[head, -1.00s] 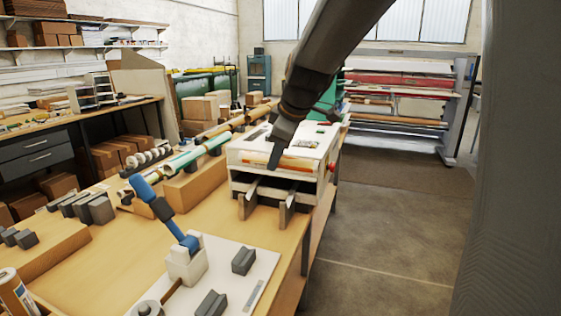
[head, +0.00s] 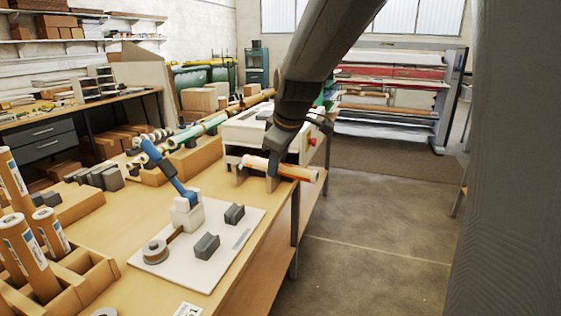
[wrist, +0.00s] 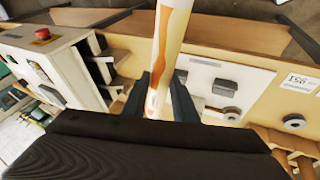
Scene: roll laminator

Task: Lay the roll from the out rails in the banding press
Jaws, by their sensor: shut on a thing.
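My gripper (head: 274,166) is shut on a slim cream and orange roll (head: 300,172), held crosswise in front of the laminator by the out rails (head: 240,175). In the wrist view the roll (wrist: 172,40) runs up between the two dark fingers (wrist: 163,98). In the head view I cannot tell its exact gap from the rails. The banding press, a white plate (head: 172,262) with a blue lever (head: 165,170) and two dark grey cradle blocks (head: 207,245), lies on the table nearer than the roll. Its cradles are empty. The press also shows in the wrist view (wrist: 207,72).
The white laminator (head: 250,130) stands behind the roll. A wooden rack (head: 95,268) with several upright labelled rolls is at the lower left. Grey blocks on a wooden stand (head: 75,205) are at the left. Open floor (head: 370,245) lies right of the table edge.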

